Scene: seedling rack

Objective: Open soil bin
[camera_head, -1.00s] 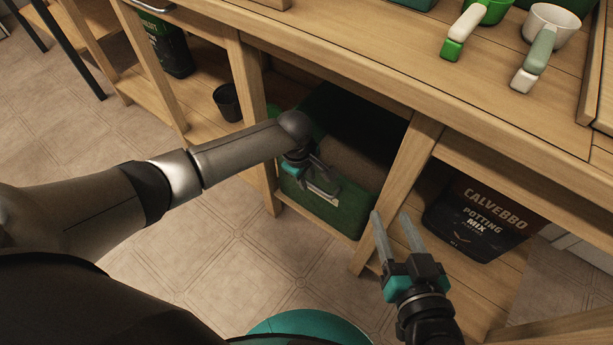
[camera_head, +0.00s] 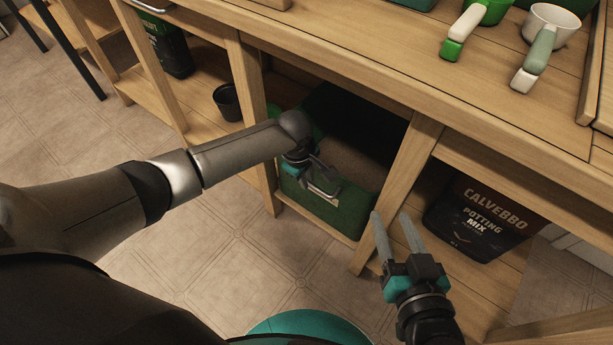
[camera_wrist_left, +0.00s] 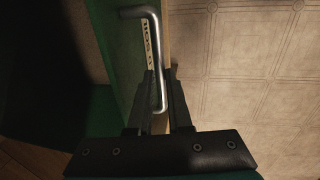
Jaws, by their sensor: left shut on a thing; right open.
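The green soil bin (camera_head: 345,211) stands on the low shelf under the bench, between two wooden legs. Its green front with a metal handle faces out. A brown surface (camera_head: 345,162), possibly soil, shows behind the front, with deep shadow beyond. My left gripper (camera_head: 323,178) is shut on the handle. In the left wrist view the bent metal handle (camera_wrist_left: 153,48) runs between the fingers, beside the green front (camera_wrist_left: 112,45). My arm hides part of the bin's left side. My right gripper (camera_head: 398,235) is open and empty, in front of the right-hand leg.
A dark potting mix bag (camera_head: 480,218) sits on the shelf to the right. A small black pot (camera_head: 227,102) stands on the left shelf. Wooden legs (camera_head: 397,190) flank the bin. A green scoop (camera_head: 467,28) and a white scoop (camera_head: 540,50) lie on the bench. The floor in front is clear.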

